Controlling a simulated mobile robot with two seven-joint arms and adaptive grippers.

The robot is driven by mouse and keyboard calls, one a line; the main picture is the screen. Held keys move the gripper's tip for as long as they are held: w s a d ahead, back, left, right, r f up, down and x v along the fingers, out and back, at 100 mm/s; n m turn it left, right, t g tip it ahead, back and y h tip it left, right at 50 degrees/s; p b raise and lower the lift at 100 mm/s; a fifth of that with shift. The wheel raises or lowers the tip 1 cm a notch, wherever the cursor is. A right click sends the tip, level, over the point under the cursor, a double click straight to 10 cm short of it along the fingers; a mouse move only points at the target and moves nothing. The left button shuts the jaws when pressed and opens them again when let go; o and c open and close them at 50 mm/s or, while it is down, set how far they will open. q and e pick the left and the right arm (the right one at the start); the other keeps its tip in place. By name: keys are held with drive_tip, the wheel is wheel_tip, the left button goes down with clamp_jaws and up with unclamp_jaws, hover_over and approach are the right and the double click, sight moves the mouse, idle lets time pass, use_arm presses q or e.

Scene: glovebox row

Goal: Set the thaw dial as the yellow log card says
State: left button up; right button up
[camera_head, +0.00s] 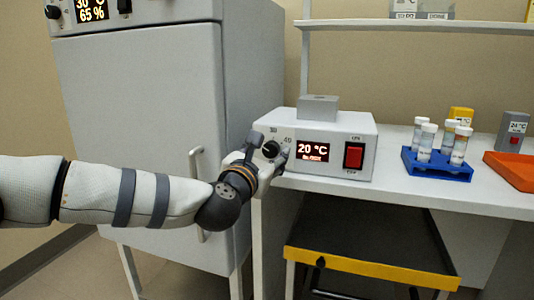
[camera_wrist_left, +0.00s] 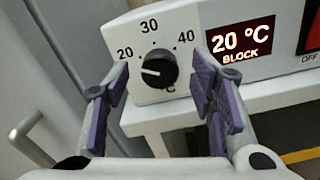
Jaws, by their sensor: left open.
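The thaw dial (camera_head: 270,149) is a black knob on the front left of a white block heater (camera_head: 345,124). In the left wrist view the dial (camera_wrist_left: 158,69) has marks 20, 30 and 40, and its white pointer line points left, near the 20 side. The display (camera_wrist_left: 240,40) reads 20 °C BLOCK. My left gripper (camera_wrist_left: 162,88) is open, its purple-padded fingers either side of the dial, with gaps visible. In the head view the left gripper (camera_head: 268,154) is at the dial. No readable yellow log card shows; a yellow object (camera_head: 461,115) stands behind the tubes, its writing too small.
A red power switch (camera_head: 353,155) is right of the display. A blue rack (camera_head: 437,165) with several capped tubes and an orange tray (camera_head: 512,169) stand further right on the bench. A grey cabinet (camera_head: 140,110) with a handle is left. A yellow-edged cart (camera_head: 370,267) is below.

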use_arm(q)
drive_tip(key=shift+w+d, duration=0.1)
drive_tip(key=shift+w, duration=0.25)
drive_tip(key=c, duration=1.1)
drive_tip(key=shift+c, duration=0.2)
